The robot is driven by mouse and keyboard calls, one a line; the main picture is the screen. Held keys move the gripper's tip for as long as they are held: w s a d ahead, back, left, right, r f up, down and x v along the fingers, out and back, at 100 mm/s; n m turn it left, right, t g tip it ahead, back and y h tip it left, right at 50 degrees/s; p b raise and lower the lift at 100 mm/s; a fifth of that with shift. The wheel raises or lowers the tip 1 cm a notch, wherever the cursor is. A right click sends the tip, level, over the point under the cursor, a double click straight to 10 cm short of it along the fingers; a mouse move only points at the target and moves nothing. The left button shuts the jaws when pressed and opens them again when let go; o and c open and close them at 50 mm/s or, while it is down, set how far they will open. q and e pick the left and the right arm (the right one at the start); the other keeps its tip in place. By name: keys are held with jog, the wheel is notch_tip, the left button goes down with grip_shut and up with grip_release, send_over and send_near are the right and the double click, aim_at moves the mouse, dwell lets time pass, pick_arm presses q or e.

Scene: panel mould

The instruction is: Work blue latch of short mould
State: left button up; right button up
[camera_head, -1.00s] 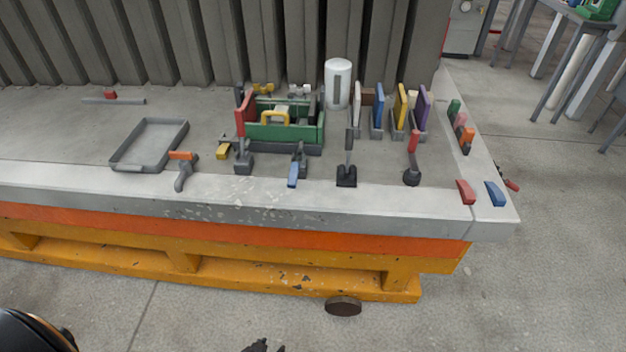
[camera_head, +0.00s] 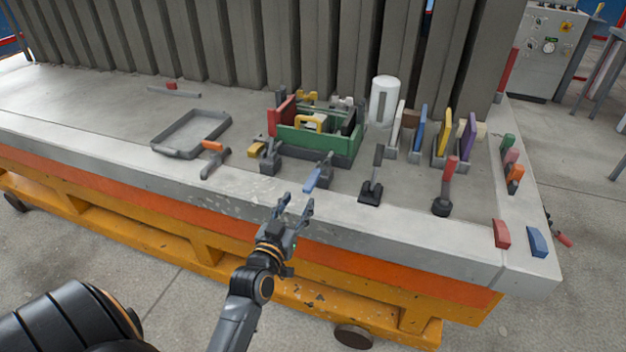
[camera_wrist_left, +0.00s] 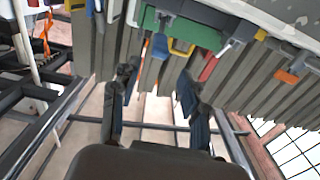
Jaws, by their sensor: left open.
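The blue latch (camera_head: 314,178) has a blue handle on a grey body, at the front of the short mould near the table's front edge. The short mould (camera_head: 313,140) has a green front wall, a red end piece and a yellow handle. My left gripper (camera_head: 295,204) is open and empty, just in front of and below the blue latch, apart from it. In the left wrist view, the open fingers (camera_wrist_left: 158,76) point toward the blue handle (camera_wrist_left: 160,46) and the green wall (camera_wrist_left: 186,28). My right gripper is not in view.
An orange-handled clamp (camera_head: 213,147) and a grey tray (camera_head: 172,152) lie to the left. A black upright lever (camera_head: 376,172) and a red-handled lever (camera_head: 447,185) stand to the right. A white cylinder (camera_head: 383,100) and coloured panels (camera_head: 442,132) stand behind.

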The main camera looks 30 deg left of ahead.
aim_at(311, 180)
pick_arm(q)
jog(key=x, duration=1)
jog(key=shift+d+p, duration=0.15)
jog(key=shift+p, duration=0.15)
jog(key=shift+c, duration=0.2)
grip_shut()
